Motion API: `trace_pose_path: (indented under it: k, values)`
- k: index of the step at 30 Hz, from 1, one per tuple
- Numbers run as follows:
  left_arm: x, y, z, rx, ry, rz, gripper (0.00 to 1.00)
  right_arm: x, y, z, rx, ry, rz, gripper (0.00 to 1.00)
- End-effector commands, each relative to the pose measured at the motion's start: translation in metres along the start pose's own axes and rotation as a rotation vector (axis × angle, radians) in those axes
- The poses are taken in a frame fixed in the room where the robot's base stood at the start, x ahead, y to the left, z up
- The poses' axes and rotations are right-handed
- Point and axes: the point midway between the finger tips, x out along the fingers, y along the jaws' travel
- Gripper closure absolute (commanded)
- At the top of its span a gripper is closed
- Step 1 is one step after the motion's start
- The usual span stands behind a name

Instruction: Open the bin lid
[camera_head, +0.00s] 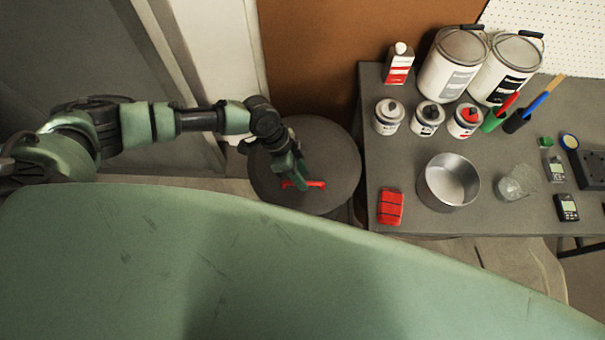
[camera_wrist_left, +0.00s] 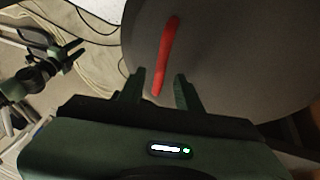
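The bin shows from above as a round dark grey lid (camera_head: 327,150) on the floor, left of the workbench. A red bar handle (camera_head: 316,184) lies on the lid; it also shows in the left wrist view (camera_wrist_left: 168,50). My left gripper (camera_head: 294,180) is over the handle. In the left wrist view its two fingers (camera_wrist_left: 160,85) are apart, with the near end of the handle between them and a gap on each side. Whether the fingers touch the lid I cannot tell. The lid appears seated on the bin.
A grey workbench (camera_head: 420,218) stands right of the bin, with a red block (camera_head: 390,207) near its edge, a metal pot (camera_head: 448,182), and several cans. A brown panel (camera_head: 310,60) rises behind the bin.

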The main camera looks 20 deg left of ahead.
Motion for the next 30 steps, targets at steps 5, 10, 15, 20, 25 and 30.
trace_pose_path:
  k: [5,10,15,20,25,30]
  values:
    - [0.0090,0.0005,0.0001,0.000,-0.001,0.000,0.66,-0.0016,0.0002,0.0003,0.000,-0.001,0.000,0.64]
    - [0.0094,0.0004,0.0002,0.001,-0.001,0.000,0.66,-0.0014,0.0001,0.0004,0.000,-0.001,0.000,0.64]
    - [0.0093,0.0005,0.0002,0.000,-0.001,0.000,1.00,-0.0013,0.0001,0.0005,0.000,-0.001,0.000,0.64]
    - [0.0091,0.0004,0.0002,0.000,-0.001,0.000,1.00,-0.0014,0.0000,0.0005,0.000,-0.001,0.000,0.64]
    - [0.0089,0.0003,0.0001,0.000,-0.001,0.000,1.00,-0.0014,-0.0002,0.0005,0.000,-0.001,0.000,0.64]
    - [0.0088,0.0001,0.0001,0.000,-0.001,0.000,1.00,-0.0014,-0.0004,0.0005,0.000,-0.001,0.000,0.64]
